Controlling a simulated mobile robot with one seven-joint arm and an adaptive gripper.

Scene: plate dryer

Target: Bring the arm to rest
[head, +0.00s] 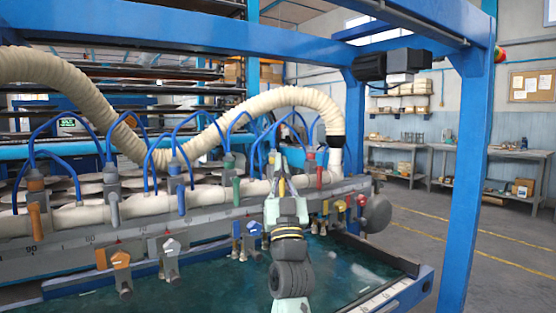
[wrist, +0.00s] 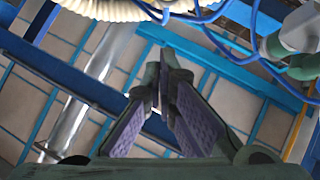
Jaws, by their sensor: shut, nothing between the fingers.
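My arm (head: 291,278) rises from the bottom of the head view, in front of the dryer's manifold. My gripper (head: 280,168) points up and away at its end, among the valves and hoses. It also shows in the wrist view (wrist: 162,62), where its two purple-padded fingers come together at the tips with nothing held. In the head view I cannot tell whether it touches the pipe behind it.
A pale manifold pipe (head: 149,204) carries coloured valve handles and blue hoses. A ribbed cream hose (head: 72,78) arches above. A blue frame post (head: 463,180) stands at right. A water-filled tray (head: 205,285) lies below. Open floor (head: 412,225) and workbenches (head: 508,153) lie beyond.

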